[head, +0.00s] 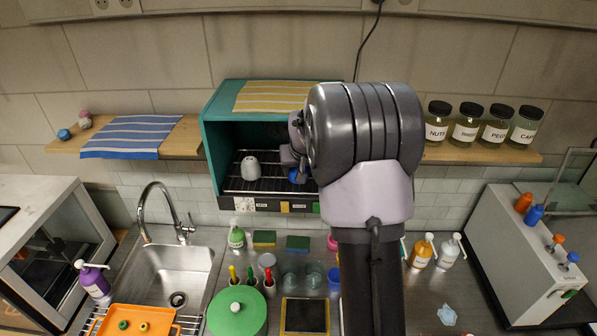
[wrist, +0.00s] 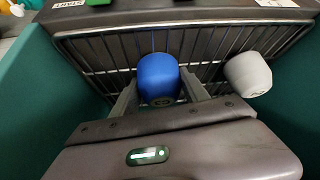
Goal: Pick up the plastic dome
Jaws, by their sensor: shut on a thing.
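A blue rounded dome-like piece (wrist: 158,76) sits between my two fingers in the wrist view, above a wire rack. My gripper (wrist: 160,95) is shut on it, one finger on each side. In the head view a bit of the blue piece (head: 295,175) shows beside my gripper (head: 291,159), inside a teal box-shaped oven; my arm hides much of both. A second rounded piece, pale grey (wrist: 247,75), stands apart to the right in the wrist view; it also shows on the rack in the head view (head: 251,167). I cannot tell which of the two is plastic.
The teal oven's walls (head: 211,155) close in around my gripper, with a wire rack (head: 262,186) below. A striped cloth (head: 272,96) lies on top. Wooden shelves flank it, the right one holding several jars (head: 467,125). The sink (head: 176,270) and a crowded counter are below.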

